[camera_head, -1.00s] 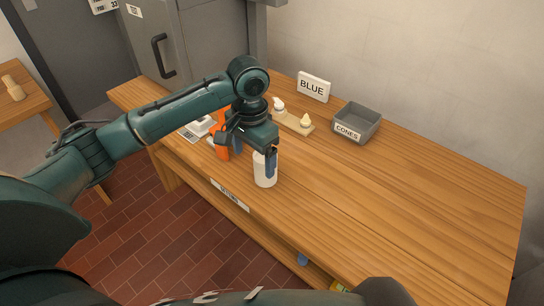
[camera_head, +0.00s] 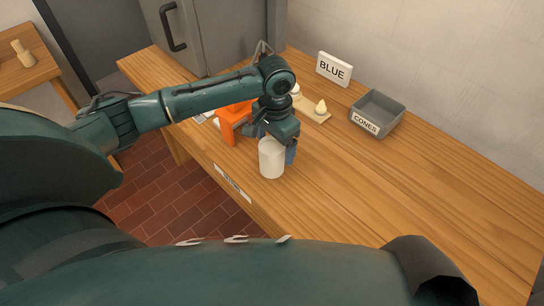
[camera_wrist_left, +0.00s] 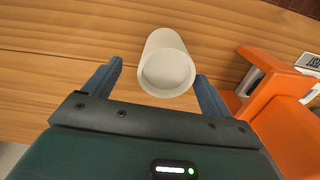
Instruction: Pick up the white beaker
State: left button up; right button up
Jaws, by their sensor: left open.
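The white beaker (camera_head: 271,160) stands upright on the wooden table, near its front edge. In the left wrist view the beaker (camera_wrist_left: 167,62) shows its open rim and lies between the blue fingers, slightly ahead of them. My left gripper (camera_head: 277,148) is open at the beaker, with one blue finger visible on its right side. In the left wrist view the gripper (camera_wrist_left: 158,82) has a finger on either side, the right one close to the beaker's rim. Whether it touches cannot be told. My right gripper is not in view.
An orange object (camera_head: 232,117) stands left of the beaker, close to the gripper; it also shows in the left wrist view (camera_wrist_left: 276,100). A small board (camera_head: 312,107) with a cone, a BLUE sign (camera_head: 334,69) and a grey CONES bin (camera_head: 377,113) stand behind. The table's right side is clear.

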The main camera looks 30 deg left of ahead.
pick_arm(q)
jog(key=shift+s+a+f, duration=0.1)
jog(key=shift+a+f, duration=0.1)
jog(key=shift+f, duration=1.15)
jog(key=shift+a+f, duration=0.2)
jog(key=shift+f, duration=1.15)
jog(key=shift+c, duration=0.3)
jog(key=c, duration=1.1)
jog(key=shift+r, duration=0.1)
